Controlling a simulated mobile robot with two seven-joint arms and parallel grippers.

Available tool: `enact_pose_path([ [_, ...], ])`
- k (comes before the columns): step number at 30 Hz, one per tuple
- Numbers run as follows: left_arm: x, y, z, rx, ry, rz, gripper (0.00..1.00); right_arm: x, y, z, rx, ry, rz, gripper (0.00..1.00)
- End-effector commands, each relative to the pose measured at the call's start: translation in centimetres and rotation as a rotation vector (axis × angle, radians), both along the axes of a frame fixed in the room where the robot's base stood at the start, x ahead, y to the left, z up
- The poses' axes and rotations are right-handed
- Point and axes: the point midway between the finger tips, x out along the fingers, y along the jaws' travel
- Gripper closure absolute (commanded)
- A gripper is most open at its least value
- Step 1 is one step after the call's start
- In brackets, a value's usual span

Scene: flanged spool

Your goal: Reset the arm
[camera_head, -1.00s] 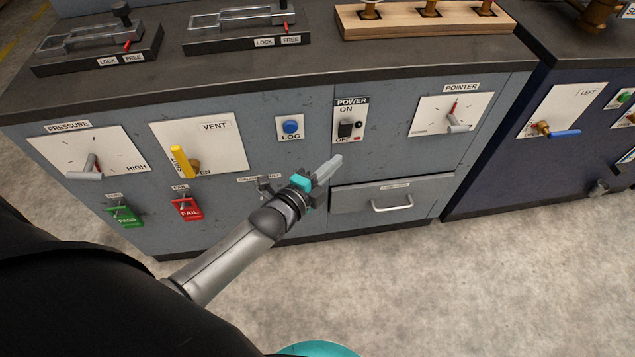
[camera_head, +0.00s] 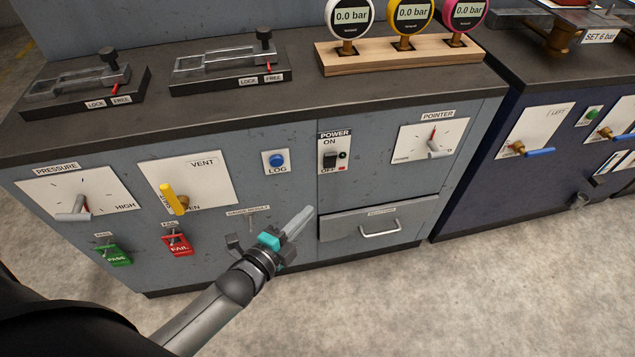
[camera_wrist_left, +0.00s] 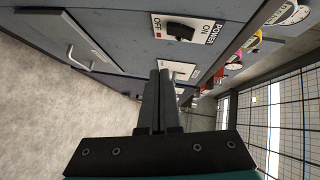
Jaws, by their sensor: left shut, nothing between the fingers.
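My left gripper (camera_head: 297,224) is in front of the grey cabinet (camera_head: 290,218), left of the drawer and below the power switch panel. Its fingers are shut and hold nothing. In the left wrist view the closed fingers (camera_wrist_left: 158,95) point along the cabinet front, and the power switch (camera_wrist_left: 182,32) lies beyond them. The left arm comes in from the lower left. My right gripper is in neither view.
The cabinet front carries a yellow vent lever (camera_head: 172,199), a pressure lever (camera_head: 75,207), a blue LOG button (camera_head: 276,161), a power switch (camera_head: 330,158) and a drawer handle (camera_head: 380,228). Gauges (camera_head: 411,14) stand on top. The floor (camera_head: 400,310) in front is clear.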

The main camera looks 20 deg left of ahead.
Motion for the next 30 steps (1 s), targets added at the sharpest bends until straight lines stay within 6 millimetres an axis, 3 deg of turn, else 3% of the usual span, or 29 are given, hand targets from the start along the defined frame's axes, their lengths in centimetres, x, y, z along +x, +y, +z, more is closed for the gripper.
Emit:
enact_pose_path([
  [5,0.0,0.0,0.0,-0.002,0.002,0.001,1.00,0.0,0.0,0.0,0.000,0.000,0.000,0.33],
  [8,-0.3,0.3,-1.3,-0.029,0.044,0.015,1.00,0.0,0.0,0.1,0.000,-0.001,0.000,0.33],
  [11,-1.6,0.9,-4.9,-0.112,0.170,0.067,1.00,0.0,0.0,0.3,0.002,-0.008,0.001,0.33],
  [13,-3.5,1.7,-8.7,-0.204,0.303,0.135,1.00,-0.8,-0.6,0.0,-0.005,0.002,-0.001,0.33],
  [17,-9.0,3.0,-16.3,-0.395,0.582,0.325,1.00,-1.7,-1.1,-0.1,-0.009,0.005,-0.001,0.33],
  [21,-16.6,4.0,-22.7,-0.577,0.844,0.590,1.00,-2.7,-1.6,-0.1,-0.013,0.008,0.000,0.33],
  [24,-22.0,4.4,-25.6,-0.669,0.978,0.778,1.00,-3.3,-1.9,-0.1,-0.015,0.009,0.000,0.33],
  [27,-26.1,4.6,-27.2,-0.726,1.065,0.931,1.00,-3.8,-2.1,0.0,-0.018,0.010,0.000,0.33],
  [30,-28.8,4.6,-28.0,-0.758,1.110,1.031,1.00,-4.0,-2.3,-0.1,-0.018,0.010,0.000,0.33],
])
